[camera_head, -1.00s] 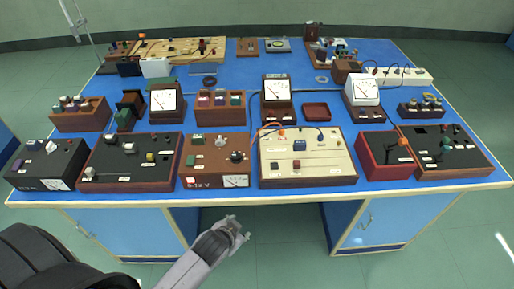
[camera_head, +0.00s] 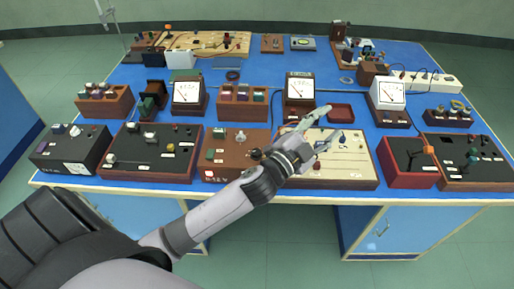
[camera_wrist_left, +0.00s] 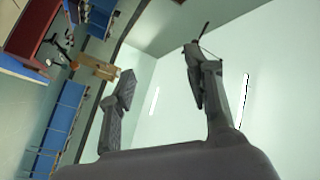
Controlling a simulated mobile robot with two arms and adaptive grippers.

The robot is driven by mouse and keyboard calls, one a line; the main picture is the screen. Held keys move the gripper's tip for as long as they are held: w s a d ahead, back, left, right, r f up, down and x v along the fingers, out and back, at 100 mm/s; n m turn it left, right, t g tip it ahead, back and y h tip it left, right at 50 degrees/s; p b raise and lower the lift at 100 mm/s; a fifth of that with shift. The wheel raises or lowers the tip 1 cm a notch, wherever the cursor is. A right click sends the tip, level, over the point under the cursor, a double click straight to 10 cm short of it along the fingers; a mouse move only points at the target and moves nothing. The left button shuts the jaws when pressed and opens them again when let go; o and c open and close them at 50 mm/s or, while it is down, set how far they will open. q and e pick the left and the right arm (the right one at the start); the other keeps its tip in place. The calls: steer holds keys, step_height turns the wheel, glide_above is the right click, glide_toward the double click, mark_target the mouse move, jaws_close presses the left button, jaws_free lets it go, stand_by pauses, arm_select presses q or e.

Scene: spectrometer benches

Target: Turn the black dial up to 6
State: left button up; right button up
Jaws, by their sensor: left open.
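The black dial (camera_head: 256,154) is on the brown power supply box (camera_head: 222,150) at the front of the bench. It shows just left of my wrist, and its scale is too small to read. My left arm crosses in front of that box and hides its lower right part and meter. My left gripper (camera_head: 328,126) is open and empty, to the right of the dial and over the cream panel box. In the left wrist view the open fingers (camera_wrist_left: 160,78) have nothing between them. My right gripper is not in view.
The cream panel box (camera_head: 345,172) lies beneath my left gripper. A black box with knobs (camera_head: 150,160) stands left of the brown box, and a red box (camera_head: 408,165) stands further right. Meters stand behind, including one (camera_head: 299,92) close behind my gripper.

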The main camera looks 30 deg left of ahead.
arm_select(q)
steer(key=s+d+r+m+g+h, duration=0.1)
steer(key=d+r+m+g+h, duration=0.2)
steer(key=d+r+m+h, duration=0.35)
steer(key=s+d+r+m+g+h, duration=0.1)
steer(key=d+r+m+g+h, duration=0.25)
steer(key=m+h, duration=0.5)
steer(key=m+g+y, duration=1.2)
steer(key=g+y, duration=0.1)
steer(key=y, duration=0.7)
glide_toward(256, 151)
steer(key=shift+t, duration=0.25)
steer(key=f+p, duration=0.1)
steer(key=f, duration=0.3)
steer(key=f+p, duration=0.2)
steer(key=f, duration=0.2)
steer(key=shift+s+d+f+p, duration=0.1)
steer(key=shift+s+f+p, duration=0.1)
steer(key=shift+f+p, duration=0.15)
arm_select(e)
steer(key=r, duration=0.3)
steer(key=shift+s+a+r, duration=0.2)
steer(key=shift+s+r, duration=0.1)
arm_select(q)
steer(key=shift+c, duration=0.3)
